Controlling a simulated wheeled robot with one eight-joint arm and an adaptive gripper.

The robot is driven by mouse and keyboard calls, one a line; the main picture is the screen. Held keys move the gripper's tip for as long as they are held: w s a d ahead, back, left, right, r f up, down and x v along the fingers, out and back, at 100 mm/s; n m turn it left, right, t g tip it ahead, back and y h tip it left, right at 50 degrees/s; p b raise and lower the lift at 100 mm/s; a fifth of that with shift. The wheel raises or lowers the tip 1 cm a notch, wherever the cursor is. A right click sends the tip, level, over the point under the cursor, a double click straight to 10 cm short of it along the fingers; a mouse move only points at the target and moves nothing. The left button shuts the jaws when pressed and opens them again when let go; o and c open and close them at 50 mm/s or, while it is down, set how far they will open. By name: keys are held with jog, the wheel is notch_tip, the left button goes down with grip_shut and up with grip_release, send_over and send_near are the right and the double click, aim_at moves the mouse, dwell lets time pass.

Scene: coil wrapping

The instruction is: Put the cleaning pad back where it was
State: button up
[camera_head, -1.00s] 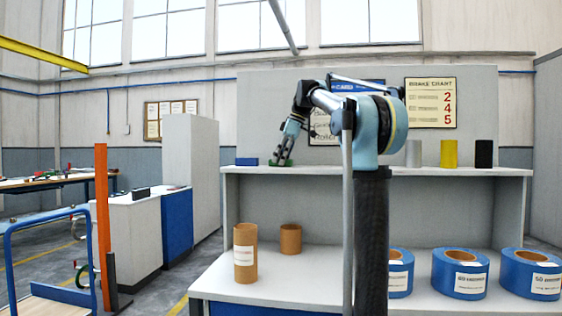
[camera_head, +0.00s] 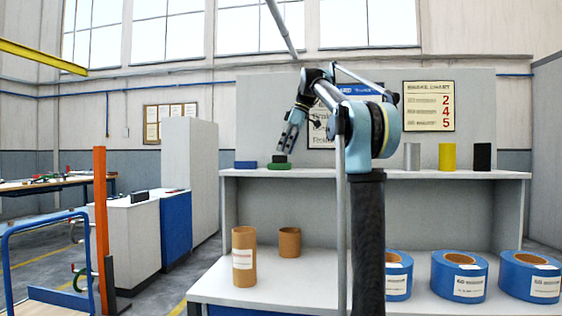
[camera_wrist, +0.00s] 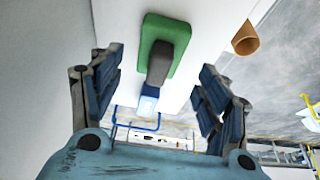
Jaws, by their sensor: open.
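The cleaning pad is green with a dark handle block on top. In the head view the cleaning pad (camera_head: 279,166) rests flat on the upper shelf (camera_head: 330,175), near its left end. My gripper (camera_head: 287,149) is just above it, pointing down, slightly tilted and empty. In the wrist view the cleaning pad (camera_wrist: 162,32) lies beyond my open fingers (camera_wrist: 160,66), roughly centred between them and not touched by either. Its dark handle faces the camera.
A blue block (camera_head: 245,165) sits on the shelf just left of the pad. Below are brown cardboard tubes (camera_head: 243,255) and blue coils (camera_head: 459,273). The shelf's middle is clear.

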jog(key=v, duration=0.6)
jog(key=shift+r, duration=0.25)
jog(key=shift+d, duration=0.1)
jog(key=shift+s, duration=0.1)
